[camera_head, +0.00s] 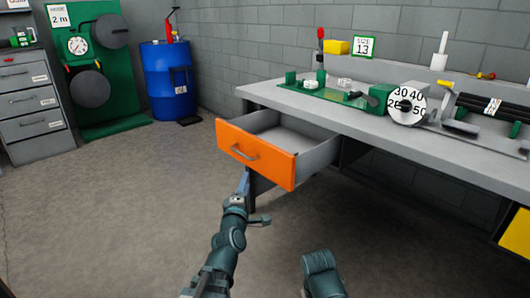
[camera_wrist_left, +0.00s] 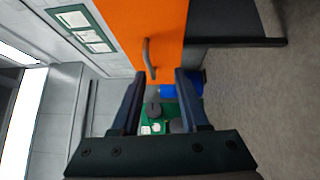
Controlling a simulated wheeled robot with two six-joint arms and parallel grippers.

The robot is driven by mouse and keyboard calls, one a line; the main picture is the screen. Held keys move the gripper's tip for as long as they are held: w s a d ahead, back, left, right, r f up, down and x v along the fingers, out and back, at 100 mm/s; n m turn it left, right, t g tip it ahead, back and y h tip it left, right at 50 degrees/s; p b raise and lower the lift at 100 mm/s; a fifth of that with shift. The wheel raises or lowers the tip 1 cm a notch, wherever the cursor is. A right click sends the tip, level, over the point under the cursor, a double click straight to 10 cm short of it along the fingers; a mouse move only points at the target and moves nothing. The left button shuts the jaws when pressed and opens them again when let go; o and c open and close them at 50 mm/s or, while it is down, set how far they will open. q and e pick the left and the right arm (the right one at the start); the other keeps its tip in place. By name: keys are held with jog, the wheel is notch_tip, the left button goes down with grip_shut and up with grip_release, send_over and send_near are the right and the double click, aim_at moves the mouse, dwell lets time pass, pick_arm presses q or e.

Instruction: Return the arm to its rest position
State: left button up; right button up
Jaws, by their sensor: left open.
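My left arm reaches up from the bottom of the head view. Its left gripper (camera_head: 245,182) is below the orange drawer front and appears apart from it. In the left wrist view the left gripper (camera_wrist_left: 158,100) has its two dark fingers spread, with nothing between them. The orange drawer (camera_head: 255,153) is pulled out from under the workbench, and the part of its inside that shows looks empty. The drawer's grey handle (camera_wrist_left: 149,58) shows beyond the fingertips in the wrist view. A link of my right arm shows at the bottom of the head view; its gripper does not.
The grey workbench (camera_head: 395,130) runs along the wall, with a green board (camera_head: 325,92) and a numbered dial (camera_head: 407,105) on it. A blue barrel (camera_head: 168,85) and a grey drawer cabinet (camera_head: 32,105) stand at the left. The floor (camera_head: 110,220) left of my arm is clear.

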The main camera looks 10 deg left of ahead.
pick_arm(q)
jog(key=s+d+f+m+g+h+p, duration=0.3)
jog(key=s+d+f+m+g+h, duration=0.25)
jog(key=d+f+m+g, duration=0.65)
jog(key=s+f+m+g+y+p, duration=0.25)
jog(key=s+m, duration=0.35)
jog(key=s, duration=0.4)
jog(key=s+f+m+g+y+p, duration=0.1)
jog(key=s+m+g+y+p, duration=0.25)
jog(key=s, duration=0.65)
notch_tip(320, 180, up, 38)
jog(key=m+p, duration=0.1)
jog(key=p, duration=3.5)
jog(key=shift+d+f+g, duration=0.15)
jog(key=shift+d+g, duration=0.2)
jog(key=shift+g, duration=0.05)
jog(key=shift+f, duration=0.1)
